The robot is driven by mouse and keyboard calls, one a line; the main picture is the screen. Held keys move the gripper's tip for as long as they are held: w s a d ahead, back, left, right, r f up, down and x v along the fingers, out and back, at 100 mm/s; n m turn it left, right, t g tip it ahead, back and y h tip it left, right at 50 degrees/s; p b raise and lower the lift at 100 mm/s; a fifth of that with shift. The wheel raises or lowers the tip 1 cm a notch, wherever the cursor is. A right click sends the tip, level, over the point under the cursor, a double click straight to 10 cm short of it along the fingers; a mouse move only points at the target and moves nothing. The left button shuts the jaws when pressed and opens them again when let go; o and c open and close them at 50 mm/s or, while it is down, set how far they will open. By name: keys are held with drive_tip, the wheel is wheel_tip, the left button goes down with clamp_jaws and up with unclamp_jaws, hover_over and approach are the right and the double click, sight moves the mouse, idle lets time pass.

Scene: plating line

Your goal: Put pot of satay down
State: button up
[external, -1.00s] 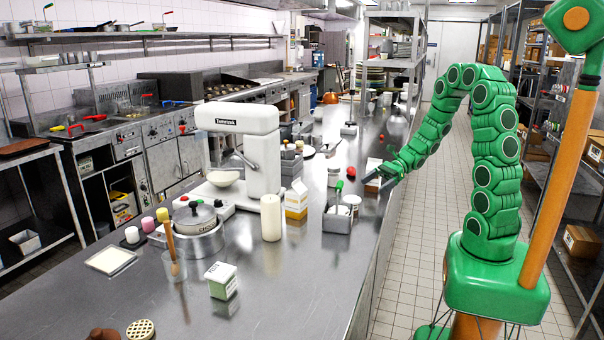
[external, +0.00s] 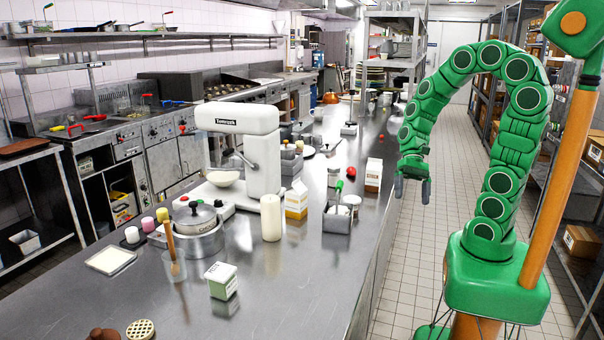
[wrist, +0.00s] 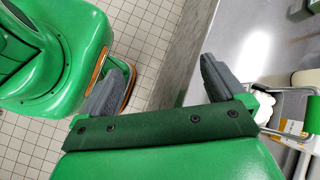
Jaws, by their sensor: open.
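My gripper (external: 412,188) hangs pointing down beside the counter's right edge, over the aisle side. In the wrist view my gripper (wrist: 165,85) has its fingers wide apart, with only tiled floor and the counter edge between them. It holds nothing. I cannot tell for certain which thing is the pot of satay. A lidded steel pot (external: 197,218) with partly readable lettering stands on the counter at the left, well away from my gripper. A brown rounded thing (external: 103,335) is cut off at the bottom edge.
The steel counter (external: 300,290) has free room at its front right. A carton (external: 373,175) stands near its right edge, close to my gripper. A metal caddy (external: 337,220), a white candle (external: 271,218), a mixer (external: 262,150) and a green-white box (external: 221,282) also stand there.

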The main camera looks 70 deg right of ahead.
drive_tip(key=s+d+r+n+h, duration=0.4)
drive_tip(key=s+r+n+h, duration=0.1)
drive_tip(key=s+n+h, duration=0.3)
drive_tip(key=shift+s+d+n, duration=0.15)
drive_tip(key=shift+s+n, duration=0.65)
drive_tip(key=shift+n, duration=0.6)
